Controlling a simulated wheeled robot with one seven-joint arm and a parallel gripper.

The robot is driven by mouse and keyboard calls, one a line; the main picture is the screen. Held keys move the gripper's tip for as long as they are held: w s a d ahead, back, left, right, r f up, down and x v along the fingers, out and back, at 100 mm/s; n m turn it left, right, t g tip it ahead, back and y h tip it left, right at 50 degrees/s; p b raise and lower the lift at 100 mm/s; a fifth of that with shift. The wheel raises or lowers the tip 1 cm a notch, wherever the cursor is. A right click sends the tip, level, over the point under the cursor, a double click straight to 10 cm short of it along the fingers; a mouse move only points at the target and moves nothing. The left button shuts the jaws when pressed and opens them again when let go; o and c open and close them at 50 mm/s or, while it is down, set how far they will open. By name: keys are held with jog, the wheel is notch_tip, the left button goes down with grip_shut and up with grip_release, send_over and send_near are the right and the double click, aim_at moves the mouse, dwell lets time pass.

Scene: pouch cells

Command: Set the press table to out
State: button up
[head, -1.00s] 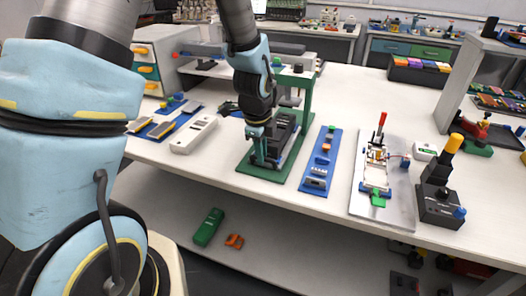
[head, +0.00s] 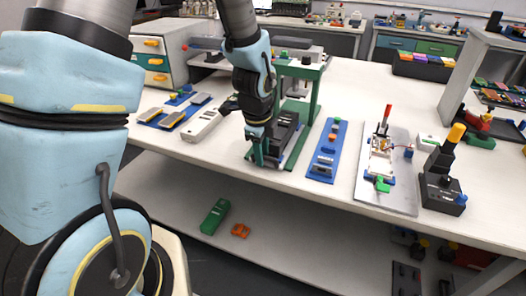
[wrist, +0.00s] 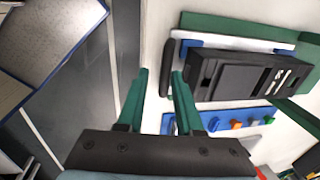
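The press is a green frame (head: 314,95) on a green base plate, near the table's front edge. Its dark grey block (wrist: 245,75) sits on a pale plate in the wrist view, with blue pieces beside it. A black bar (wrist: 167,68) stands at the plate's end facing my gripper; I take this as the press table's handle. My gripper (head: 258,158) points down at the front of the press. In the wrist view its two green fingers (wrist: 158,88) are apart with nothing between them, the right one close to the bar. In the head view my gripper hides part of the block's front.
A blue board (head: 327,150) with small parts lies right of the press, then a metal plate fixture (head: 400,190) and a black lever device (head: 441,185). A lower shelf (head: 290,255) holds a green item.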

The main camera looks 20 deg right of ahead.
jog(key=shift+o, duration=1.2)
jog(key=shift+r, duration=0.1)
jog(key=shift+r, duration=0.3)
notch_tip(320, 180, up, 10)
jog(key=s+a, duration=0.1)
jog(key=shift+s+a, duration=0.15)
jog(key=shift+s, duration=0.05)
jog(key=shift+f, duration=0.1)
